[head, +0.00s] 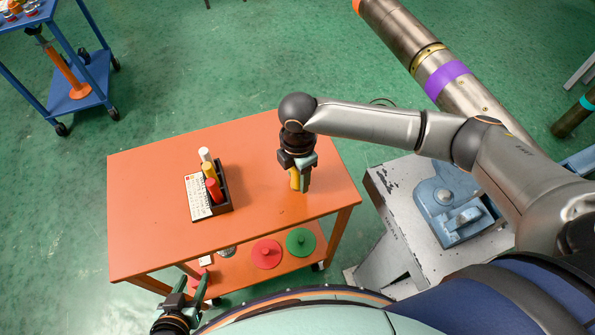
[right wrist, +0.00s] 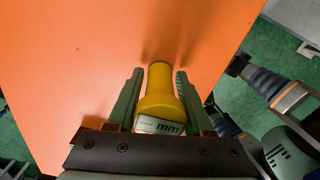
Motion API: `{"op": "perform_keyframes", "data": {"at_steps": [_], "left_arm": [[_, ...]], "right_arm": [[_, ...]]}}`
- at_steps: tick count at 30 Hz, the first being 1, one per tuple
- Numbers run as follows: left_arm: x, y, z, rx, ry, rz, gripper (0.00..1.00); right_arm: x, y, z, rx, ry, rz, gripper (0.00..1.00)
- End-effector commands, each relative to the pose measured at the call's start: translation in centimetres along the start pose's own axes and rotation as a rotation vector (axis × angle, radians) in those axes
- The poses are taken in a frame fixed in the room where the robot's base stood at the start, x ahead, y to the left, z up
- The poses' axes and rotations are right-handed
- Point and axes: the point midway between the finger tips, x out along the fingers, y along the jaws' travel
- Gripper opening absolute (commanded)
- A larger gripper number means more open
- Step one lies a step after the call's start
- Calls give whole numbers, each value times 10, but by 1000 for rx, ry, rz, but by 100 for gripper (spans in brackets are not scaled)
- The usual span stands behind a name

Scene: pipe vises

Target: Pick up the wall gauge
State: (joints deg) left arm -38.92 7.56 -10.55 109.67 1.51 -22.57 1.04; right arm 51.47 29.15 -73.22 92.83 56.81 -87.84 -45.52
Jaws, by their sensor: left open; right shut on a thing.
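The wall gauge (right wrist: 160,95) is a yellow stepped cylinder with a pale label reading "mm" in the right wrist view. My right gripper (right wrist: 156,98) is shut on it, one finger on each side. In the head view the yellow gauge (head: 294,179) shows between the fingers of my right gripper (head: 301,184), over the right part of the orange table (head: 140,205). I cannot tell whether its tip touches the table top. My left gripper (head: 193,288) is open and empty at the table's front edge, low in the head view.
A black rack (head: 223,198) with white, yellow and red cylinders and a printed card (head: 198,198) stands mid-table. Red (head: 266,254) and green (head: 300,241) discs lie on the lower shelf. A blue vise (head: 447,205) on a grey stand and a large pipe (head: 455,85) are at right.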

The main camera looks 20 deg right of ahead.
Motion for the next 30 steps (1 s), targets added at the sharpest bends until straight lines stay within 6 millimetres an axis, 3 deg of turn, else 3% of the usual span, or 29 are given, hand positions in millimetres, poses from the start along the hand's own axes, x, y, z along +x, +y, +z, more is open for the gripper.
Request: {"op": "perform_keyframes", "data": {"at_steps": [2,10,23,30], "left_arm": [[0,0,0,0,0,0,50],[0,0,0,0,0,0,50],[0,0,-1,0,0,0,50],[-2,0,-3,0,1,0,50]], "right_arm": [[0,0,0,0,0,0,31],[0,0,0,0,0,0,1],[-4,1,0,0,0,2,0],[-31,2,0,1,2,4,0]]}}
